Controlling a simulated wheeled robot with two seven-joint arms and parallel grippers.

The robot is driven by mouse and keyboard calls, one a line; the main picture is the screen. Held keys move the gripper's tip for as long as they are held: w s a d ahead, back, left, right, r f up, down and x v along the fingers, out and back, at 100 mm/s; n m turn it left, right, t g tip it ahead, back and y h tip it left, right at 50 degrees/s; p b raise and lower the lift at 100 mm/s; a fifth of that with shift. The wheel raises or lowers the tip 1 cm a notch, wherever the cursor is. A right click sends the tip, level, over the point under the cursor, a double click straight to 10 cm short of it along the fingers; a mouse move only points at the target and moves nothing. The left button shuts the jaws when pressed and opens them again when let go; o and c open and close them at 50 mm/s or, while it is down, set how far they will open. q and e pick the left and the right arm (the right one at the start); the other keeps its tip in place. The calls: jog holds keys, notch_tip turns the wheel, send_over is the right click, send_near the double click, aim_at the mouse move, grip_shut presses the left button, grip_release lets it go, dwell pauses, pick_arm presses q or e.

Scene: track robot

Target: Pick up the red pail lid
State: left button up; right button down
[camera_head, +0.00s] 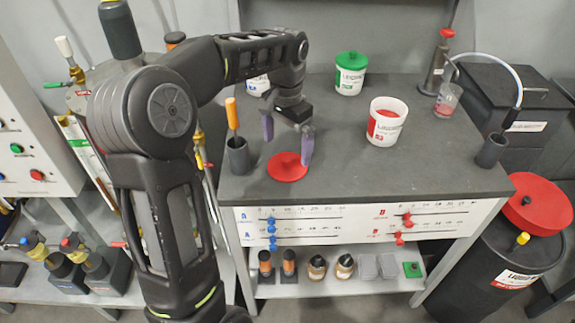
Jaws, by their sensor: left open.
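The red pail lid (284,170) lies flat on the grey worktop, a round disc with a small raised knob. My left gripper (287,142) hangs above it with its purple fingers spread, one on the left of the lid and one over its right part. I cannot tell whether a finger touches the lid. An open white pail (386,127) with a red label and reddish contents stands to the right. My right gripper is not in view.
A grey cup (237,157) with an orange-handled tool stands just left of the lid. A green-lidded pail (350,77) stands behind. A beaker (447,99) and a dark cup (491,151) stand at the right. The worktop front is clear.

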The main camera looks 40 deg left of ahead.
aim_at(287, 159)
pick_arm(q)
notch_tip(287, 159, down, 5)
jog(key=shift+d+f, duration=0.1)
dwell(0.7)
jog(key=c, duration=1.1)
